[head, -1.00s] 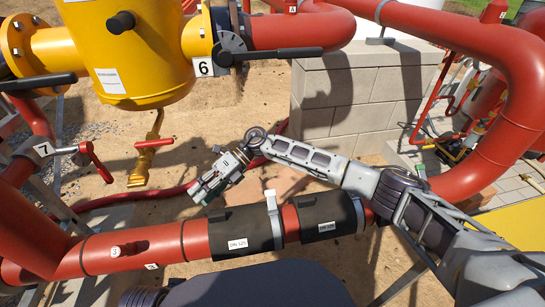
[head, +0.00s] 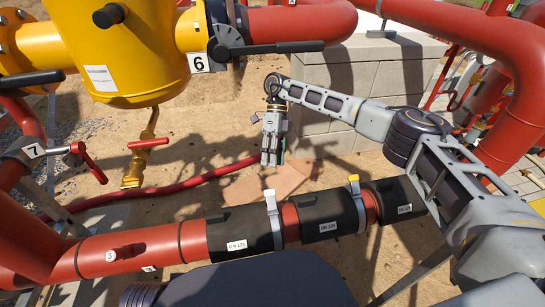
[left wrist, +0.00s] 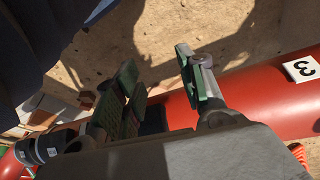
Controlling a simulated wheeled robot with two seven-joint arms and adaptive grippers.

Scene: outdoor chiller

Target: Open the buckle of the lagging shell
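Black lagging shells labelled DN 125 wrap the red pipe in the head view: a left one (head: 229,239), a middle one (head: 322,222) and a right one (head: 390,203). A grey buckle strap (head: 272,214) crosses the left shell's right end. A yellow-topped buckle (head: 356,196) stands between the middle and right shells. My right gripper (head: 271,160) hangs above and behind the pipe, apart from the shells and fingers downward; its opening is unclear. My left gripper (left wrist: 158,88) shows only in the left wrist view, its green-padded fingers apart near the red pipe.
A red pipe (head: 140,246) marked 3 runs along the front. A block wall (head: 365,75) is behind my right arm. Sandy ground lies beyond the pipe.

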